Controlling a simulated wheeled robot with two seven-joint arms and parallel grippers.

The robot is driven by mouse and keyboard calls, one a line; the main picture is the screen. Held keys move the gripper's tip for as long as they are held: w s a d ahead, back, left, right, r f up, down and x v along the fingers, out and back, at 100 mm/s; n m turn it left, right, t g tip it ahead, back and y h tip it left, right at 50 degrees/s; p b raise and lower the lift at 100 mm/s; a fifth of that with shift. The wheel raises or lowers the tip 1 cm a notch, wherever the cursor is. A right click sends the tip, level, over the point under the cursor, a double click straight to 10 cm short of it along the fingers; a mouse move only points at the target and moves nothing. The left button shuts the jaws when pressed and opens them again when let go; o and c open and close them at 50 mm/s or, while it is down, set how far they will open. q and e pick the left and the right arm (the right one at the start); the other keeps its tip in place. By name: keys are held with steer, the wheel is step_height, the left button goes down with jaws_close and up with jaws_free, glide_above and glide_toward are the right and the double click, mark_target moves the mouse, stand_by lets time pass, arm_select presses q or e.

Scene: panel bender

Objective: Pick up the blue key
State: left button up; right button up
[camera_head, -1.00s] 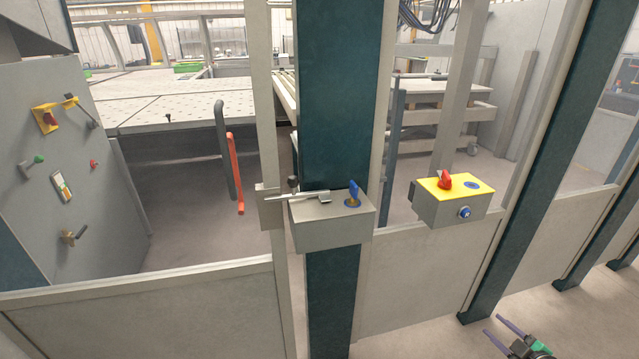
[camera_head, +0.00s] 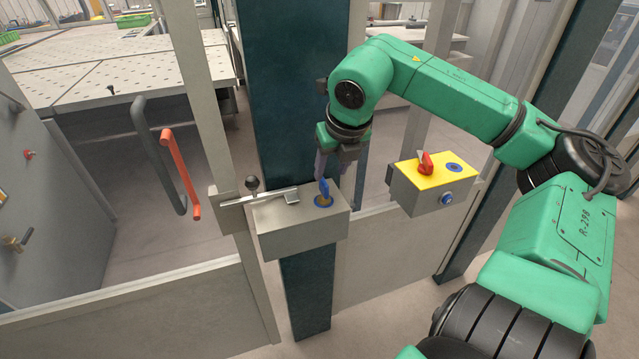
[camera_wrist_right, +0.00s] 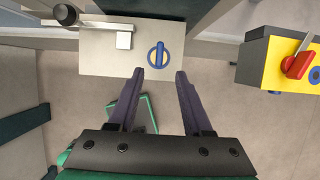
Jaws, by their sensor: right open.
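The blue key (camera_head: 324,189) stands upright in a round lock with a blue ring on top of a grey box (camera_head: 303,238), which is fixed to the dark teal post. In the right wrist view the key (camera_wrist_right: 158,55) shows from above, just beyond the fingertips and roughly between their lines. My right gripper (camera_head: 333,172) is open and empty, close behind the key in the head view. Its two purple fingers (camera_wrist_right: 157,77) show apart in the right wrist view, with nothing between them. My left gripper is not in view.
A latch bar with a black knob (camera_head: 252,184) lies on the grey box, left of the key. A yellow-topped box (camera_head: 434,179) with a red switch stands to the right, below my right forearm. Fence panels and a red handle (camera_head: 181,173) are around.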

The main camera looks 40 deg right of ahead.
mark_target(325, 182)
steer(key=p+x, duration=0.1)
steer(key=x, duration=0.1)
steer(key=w+p+x, duration=0.1)
steer(key=p+x, duration=0.1)
steer(key=x, duration=0.1)
steer(key=shift+w+d+r, duration=0.1)
steer(key=shift+d, duration=0.1)
step_height(325, 182, down, 2)
steer(key=shift+w+f, duration=0.1)
steer(key=shift+w, duration=0.05)
steer(key=shift+w+d+f, duration=0.15)
steer(key=shift+w, duration=0.05)
steer(key=c, duration=0.7)
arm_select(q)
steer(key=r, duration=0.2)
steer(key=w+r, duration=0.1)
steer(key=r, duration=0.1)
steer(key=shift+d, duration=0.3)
arm_select(e)
jaws_close()
